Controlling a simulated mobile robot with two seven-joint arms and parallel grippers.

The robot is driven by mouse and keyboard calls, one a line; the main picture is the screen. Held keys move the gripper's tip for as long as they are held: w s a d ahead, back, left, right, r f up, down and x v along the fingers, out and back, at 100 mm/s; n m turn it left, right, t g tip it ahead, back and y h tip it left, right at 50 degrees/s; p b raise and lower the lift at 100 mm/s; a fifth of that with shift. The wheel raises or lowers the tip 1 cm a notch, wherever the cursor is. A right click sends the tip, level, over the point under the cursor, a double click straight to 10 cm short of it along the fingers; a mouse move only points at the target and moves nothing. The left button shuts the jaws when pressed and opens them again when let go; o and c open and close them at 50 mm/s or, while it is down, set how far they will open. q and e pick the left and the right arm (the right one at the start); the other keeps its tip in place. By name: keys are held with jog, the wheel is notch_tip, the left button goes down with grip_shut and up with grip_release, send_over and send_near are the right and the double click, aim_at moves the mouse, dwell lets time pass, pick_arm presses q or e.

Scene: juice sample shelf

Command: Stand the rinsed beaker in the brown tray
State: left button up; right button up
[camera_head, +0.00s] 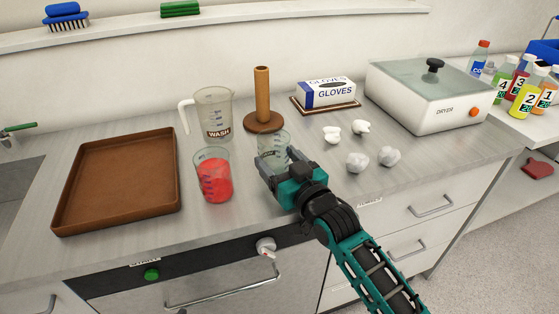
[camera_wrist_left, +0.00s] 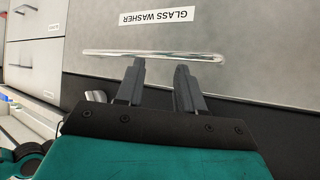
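The brown tray (camera_head: 167,198) lies empty on the left of the counter. A clear, empty beaker (camera_head: 274,142) stands upright between the fingers of my right gripper (camera_head: 279,163), which looks shut on it. I cannot tell whether the beaker's base touches the counter. Another beaker (camera_head: 213,178) with red liquid stands between the tray and my right gripper. In the left wrist view, my left gripper (camera_wrist_left: 158,72) has its fingers apart with nothing between them, close to a metal bar handle (camera_wrist_left: 160,55) on the glass washer front. My left gripper is not in the head view.
A measuring jug marked WASH (camera_head: 212,112) stands behind the red beaker. A wooden post (camera_head: 262,95), a glove box (camera_head: 327,92), crumpled white pieces (camera_head: 357,162) and a dryer (camera_head: 425,100) are further right. A shelf (camera_head: 250,18) runs along the back wall.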

jog(key=o, duration=0.4)
jog(key=shift+f, duration=0.1)
